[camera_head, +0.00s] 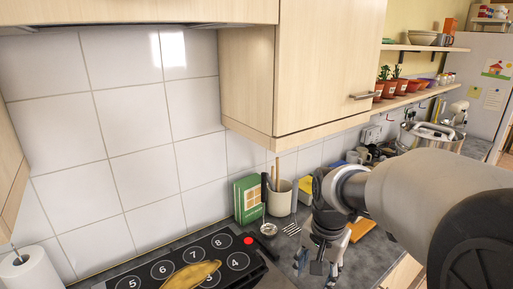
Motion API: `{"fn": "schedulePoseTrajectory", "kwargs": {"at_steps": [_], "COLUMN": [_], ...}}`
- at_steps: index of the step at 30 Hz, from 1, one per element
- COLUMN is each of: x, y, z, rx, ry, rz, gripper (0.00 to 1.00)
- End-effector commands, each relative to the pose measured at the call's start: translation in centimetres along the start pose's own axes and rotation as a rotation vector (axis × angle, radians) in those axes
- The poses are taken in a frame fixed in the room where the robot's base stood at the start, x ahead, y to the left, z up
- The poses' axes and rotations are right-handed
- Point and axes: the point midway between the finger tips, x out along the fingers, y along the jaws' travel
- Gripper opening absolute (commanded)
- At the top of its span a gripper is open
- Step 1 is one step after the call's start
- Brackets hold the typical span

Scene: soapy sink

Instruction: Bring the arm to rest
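My arm reaches in from the right edge and bends down at the wrist. My gripper (318,266) points downward over the dark counter (372,256), to the right of the hob. Its fingers show small and partly overlap, so I cannot tell how far apart they are. No object can be made out between them. Whether the fingertips touch the counter is unclear.
A black hob (148,284) with numbered rings bears a yellow item (190,275). A green box (247,199) and a utensil pot (280,198) stand by the wall. A wall cupboard (325,65) hangs above. A paper roll (30,270) stands at lower left.

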Motion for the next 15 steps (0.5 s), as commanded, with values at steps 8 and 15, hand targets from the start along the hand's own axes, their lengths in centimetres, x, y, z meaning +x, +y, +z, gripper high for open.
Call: {"fn": "schedulePoseTrajectory", "kwargs": {"at_steps": [8,15], "x": [-5.9,-6.4], "y": [6.1,10.6], "z": [7.8,13.6], "rx": [-0.32,-0.556], "ry": [0.129,0.23], "rz": [-0.069,-0.09], "gripper": [0.5,0.5]}}
